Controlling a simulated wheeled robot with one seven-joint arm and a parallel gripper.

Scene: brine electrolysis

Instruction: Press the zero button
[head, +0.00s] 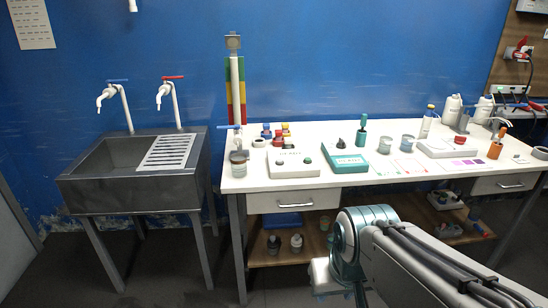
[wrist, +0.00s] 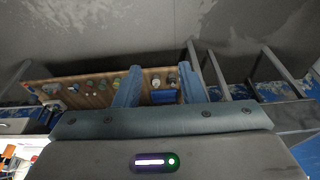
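Another pale flat device (head: 436,150) is farther right. The lettering is too small to read, so I cannot tell which part is the zero button. My gripper shows in the wrist view with two blue fingers (wrist: 161,67) spread apart and nothing between them. In the head view my arm is low in front of the table, and the fingers cannot be made out.
A lower wooden shelf (head: 330,240) holds bottles and a blue item; it also shows in the wrist view (wrist: 65,85). A drawer (head: 293,200) sits below the tabletop. Bottles and beakers crowd the table. A metal sink (head: 120,190) stands left.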

